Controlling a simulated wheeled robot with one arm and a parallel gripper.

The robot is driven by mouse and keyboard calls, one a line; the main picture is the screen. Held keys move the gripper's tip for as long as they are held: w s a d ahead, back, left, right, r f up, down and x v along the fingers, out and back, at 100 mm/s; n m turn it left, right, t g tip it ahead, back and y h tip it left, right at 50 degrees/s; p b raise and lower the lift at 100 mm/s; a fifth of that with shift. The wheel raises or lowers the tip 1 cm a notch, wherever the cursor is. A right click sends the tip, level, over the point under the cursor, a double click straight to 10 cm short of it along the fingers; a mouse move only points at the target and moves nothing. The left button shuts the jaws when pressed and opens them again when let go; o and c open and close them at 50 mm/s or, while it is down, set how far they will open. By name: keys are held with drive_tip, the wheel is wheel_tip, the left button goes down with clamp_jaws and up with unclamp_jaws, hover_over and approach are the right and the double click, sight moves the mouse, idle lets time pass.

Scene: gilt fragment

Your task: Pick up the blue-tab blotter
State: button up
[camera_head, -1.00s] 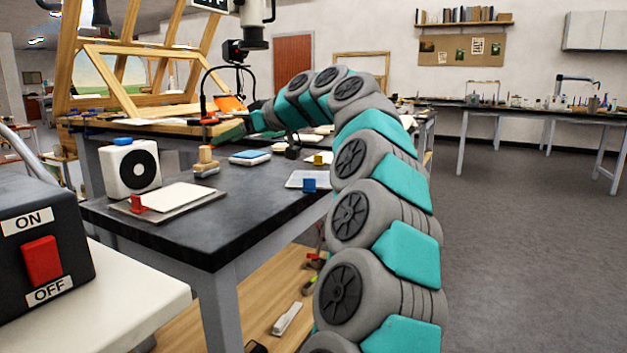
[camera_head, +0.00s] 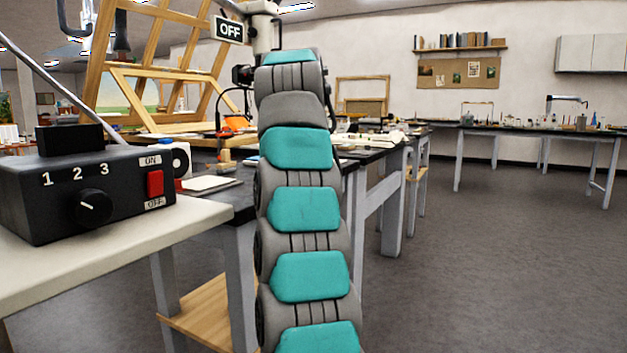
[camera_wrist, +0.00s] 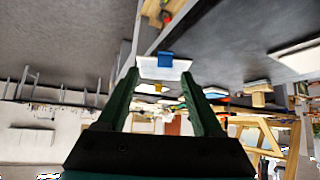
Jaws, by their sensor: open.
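The blue-tab blotter shows in the wrist view as a white sheet (camera_wrist: 149,70) with a blue tab (camera_wrist: 166,60), lying on the dark bench top near its edge. My gripper (camera_wrist: 159,76) is open and empty. Its two green fingers reach toward the blotter, which appears just beyond the fingertips; the exact gap is hard to tell. In the head view my arm hides both the gripper and the blotter.
A black control box (camera_head: 75,190) with a red switch stands on a pale table at left. A white sheet (camera_head: 207,184) lies on the dark bench. Other small things lie near the blotter in the wrist view. The floor at right is clear.

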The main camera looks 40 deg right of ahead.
drive_tip(key=w+x, duration=0.1)
drive_tip(key=x, duration=0.5)
drive_tip(key=shift+w+a, duration=0.1)
clamp_jaws()
idle(0.6)
